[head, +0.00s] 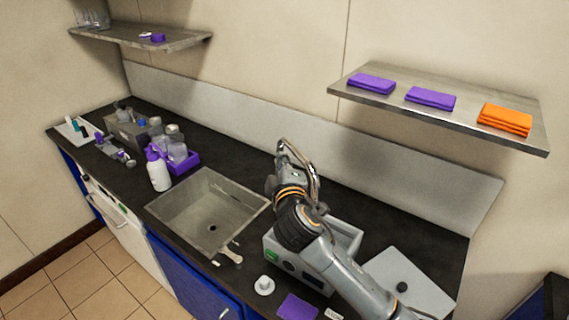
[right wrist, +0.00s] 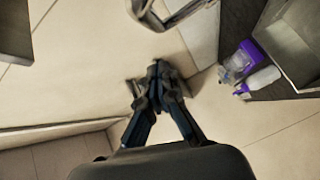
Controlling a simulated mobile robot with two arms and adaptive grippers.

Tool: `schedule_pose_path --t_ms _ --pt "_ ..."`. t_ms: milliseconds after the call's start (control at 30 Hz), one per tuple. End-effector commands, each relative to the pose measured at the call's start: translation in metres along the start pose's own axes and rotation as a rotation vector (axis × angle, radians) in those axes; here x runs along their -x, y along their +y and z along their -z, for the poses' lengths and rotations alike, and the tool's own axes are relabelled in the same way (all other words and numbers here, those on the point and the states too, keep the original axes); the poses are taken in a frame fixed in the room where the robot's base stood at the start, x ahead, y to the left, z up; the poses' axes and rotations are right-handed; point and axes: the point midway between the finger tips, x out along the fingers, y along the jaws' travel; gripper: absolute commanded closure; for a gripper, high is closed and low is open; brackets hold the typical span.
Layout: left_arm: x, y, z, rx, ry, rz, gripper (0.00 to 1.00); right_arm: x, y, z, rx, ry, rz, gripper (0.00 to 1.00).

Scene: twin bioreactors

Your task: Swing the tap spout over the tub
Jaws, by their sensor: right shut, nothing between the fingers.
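The chrome tap (head: 313,178) stands behind the counter's middle, its curved spout tube partly hidden by my right arm. The tub seems to be the grey open-topped box (head: 352,240) with a green mark on its front, right of the sink; my arm hides much of it. My right gripper (head: 271,186) is shut and empty, close to the tap on its left side. In the right wrist view its closed fingertips (right wrist: 158,72) are just below a piece of the chrome tube (right wrist: 178,17); I cannot tell whether they touch. My left gripper is out of view.
The sink (head: 190,211) lies left of the tub. A purple caddy (head: 186,164) with bottles and a white spray bottle (head: 158,175) stand further left. A shelf (head: 440,92) with folded cloths hangs above on the right. A pale board (head: 425,285) lies right of the tub.

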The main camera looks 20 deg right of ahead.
Motion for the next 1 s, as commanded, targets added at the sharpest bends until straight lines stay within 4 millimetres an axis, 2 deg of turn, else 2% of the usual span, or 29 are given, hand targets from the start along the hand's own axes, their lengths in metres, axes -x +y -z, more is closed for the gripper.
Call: schedule_pose_path --t_ms 267,500,633,800,1000 --pt "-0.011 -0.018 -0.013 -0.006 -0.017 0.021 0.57 0.031 -0.001 -0.004 -0.001 0.002 0.001 1.0" --pt "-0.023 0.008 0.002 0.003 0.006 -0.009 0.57 0.069 0.0 -0.007 -0.002 0.003 0.001 1.0" --pt "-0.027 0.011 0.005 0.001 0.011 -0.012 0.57 0.087 0.001 -0.009 -0.001 0.003 0.0 1.0" --pt "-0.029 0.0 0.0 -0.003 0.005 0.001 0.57 0.098 0.003 -0.009 0.0 0.002 0.001 1.0" --pt "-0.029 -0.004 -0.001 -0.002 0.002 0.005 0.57 0.1 0.004 -0.009 0.0 0.002 0.001 1.0"
